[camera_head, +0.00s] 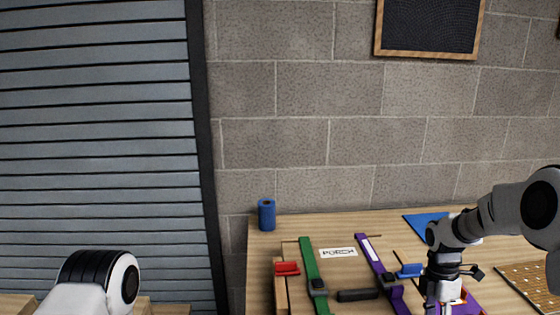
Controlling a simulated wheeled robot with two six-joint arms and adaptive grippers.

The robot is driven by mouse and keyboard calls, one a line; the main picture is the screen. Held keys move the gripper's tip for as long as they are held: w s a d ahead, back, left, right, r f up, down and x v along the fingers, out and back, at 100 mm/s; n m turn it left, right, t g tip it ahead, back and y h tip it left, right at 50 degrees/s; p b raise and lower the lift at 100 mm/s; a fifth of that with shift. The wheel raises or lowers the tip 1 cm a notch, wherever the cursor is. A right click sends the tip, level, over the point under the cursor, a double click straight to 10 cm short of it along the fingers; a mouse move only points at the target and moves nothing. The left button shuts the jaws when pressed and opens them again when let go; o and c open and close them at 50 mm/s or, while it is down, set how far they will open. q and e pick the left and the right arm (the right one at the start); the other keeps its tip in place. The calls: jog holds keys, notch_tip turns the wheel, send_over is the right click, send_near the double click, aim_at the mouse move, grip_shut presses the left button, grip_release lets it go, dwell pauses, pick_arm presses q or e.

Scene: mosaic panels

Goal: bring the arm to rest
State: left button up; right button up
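My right arm comes in from the right, and its wrist points down over the right part of the wooden table (340,222). My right gripper (446,300) is at the bottom edge of the view, above or in front of a purple piece (468,308). Its fingertips are cut off or too small to tell whether they are open or shut. Of my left arm only a white and black joint shows at the lower left. My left gripper is out of view.
A wooden board labelled "PORCH" (338,253) carries a green strap (313,270), a purple strap (371,255) and a black handle (357,295). Red (287,268) and blue (409,270) clamps sit beside it. A blue cylinder (267,214) stands behind. A perforated panel (533,282) lies right.

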jog(key=s+a+f+m+g+b, duration=0.1)
jog(key=s+a+f+g+b, duration=0.3)
jog(key=s+f, duration=1.2)
jog(key=s+a+f+m+t, duration=0.1)
jog(key=s+a+f+m, duration=0.1)
jog(key=s+f+m, duration=0.35)
jog(key=s+a+f+m+t+b, duration=0.1)
jog(key=s+a+f+m, duration=0.1)
jog(key=s, duration=0.6)
jog(key=s+a+f+m+t, duration=0.1)
jog(key=s+a+f+m, duration=0.25)
jog(key=s, duration=0.25)
jog(key=w+m+t, duration=0.1)
jog(key=m, duration=0.1)
jog(key=w+d+m+t, duration=0.1)
jog(key=w+m, duration=0.1)
jog(key=m, duration=0.1)
jog(key=w+m+t, duration=0.1)
jog(key=m, duration=0.2)
jog(key=shift+w+d+t, duration=0.2)
jog(key=shift+t, duration=0.2)
